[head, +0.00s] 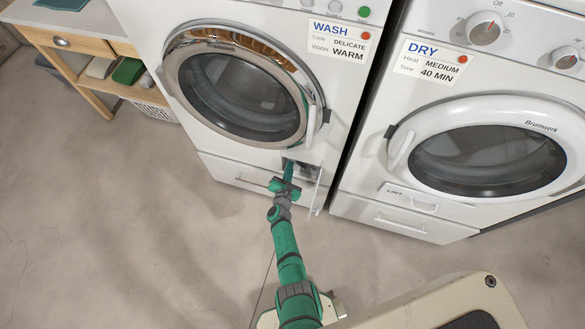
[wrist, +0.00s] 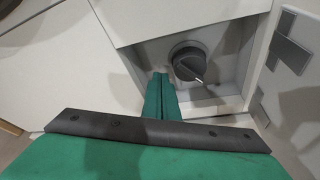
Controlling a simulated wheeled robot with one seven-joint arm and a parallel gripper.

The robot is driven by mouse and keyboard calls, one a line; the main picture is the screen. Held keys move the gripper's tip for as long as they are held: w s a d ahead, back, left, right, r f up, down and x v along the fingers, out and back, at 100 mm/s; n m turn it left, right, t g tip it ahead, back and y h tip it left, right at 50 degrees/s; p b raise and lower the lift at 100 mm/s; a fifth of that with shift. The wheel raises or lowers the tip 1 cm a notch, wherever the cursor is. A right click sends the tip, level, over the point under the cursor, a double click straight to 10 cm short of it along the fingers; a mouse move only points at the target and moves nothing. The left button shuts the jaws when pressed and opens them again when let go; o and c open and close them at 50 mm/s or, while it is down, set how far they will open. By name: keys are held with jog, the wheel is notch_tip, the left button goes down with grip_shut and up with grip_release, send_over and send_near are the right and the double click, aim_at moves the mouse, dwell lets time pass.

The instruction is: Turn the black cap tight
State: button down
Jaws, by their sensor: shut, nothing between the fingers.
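The black cap (wrist: 190,64) shows in the wrist view as a dark round knob with a raised grip bar and a pale pointer line. It sits inside a small open recess (wrist: 222,100) low on the front of the washer. My gripper (wrist: 160,76) is shut and empty, with its green fingers together just left of the cap and slightly below it. I cannot tell whether a fingertip touches the cap. In the head view my gripper (head: 289,165) reaches into the recess, and the cap is too small to make out there.
The recess's small white door (head: 318,189) stands open on the right, with grey crossed ribs (wrist: 287,42) inside. The washer's round door (head: 240,85) is above. A dryer (head: 470,130) stands to the right. A wooden table (head: 85,55) is at left. The floor is clear.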

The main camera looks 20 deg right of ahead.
jog(key=s+a, duration=0.4)
jog(key=s, duration=0.5)
jog(key=shift+s+a+r, duration=0.15)
jog(key=shift+a, duration=0.15)
jog(key=s+a+r+m+g+y, duration=0.15)
jog(key=s+a+r+m, duration=0.25)
jog(key=s+a+m, duration=0.45)
jog(key=s+a+r+m+t+y, duration=0.1)
jog(key=s+a+r+m+y, duration=0.35)
jog(key=s, duration=0.75)
jog(key=s+r+m+t, duration=0.1)
jog(key=s+r+m, duration=0.2)
jog(key=r, duration=0.6)
jog(key=s+r+m+t, duration=0.1)
jog(key=s+r+m, duration=0.3)
jog(key=r, duration=0.6)
jog(key=s+r+m+t, duration=0.1)
jog(key=s+r+m, duration=0.3)
jog(key=r, duration=0.6)
jog(key=shift+s+d+r+m+y, duration=0.25)
jog(key=shift+d+m, duration=0.2)
jog(key=shift+m, duration=0.25)
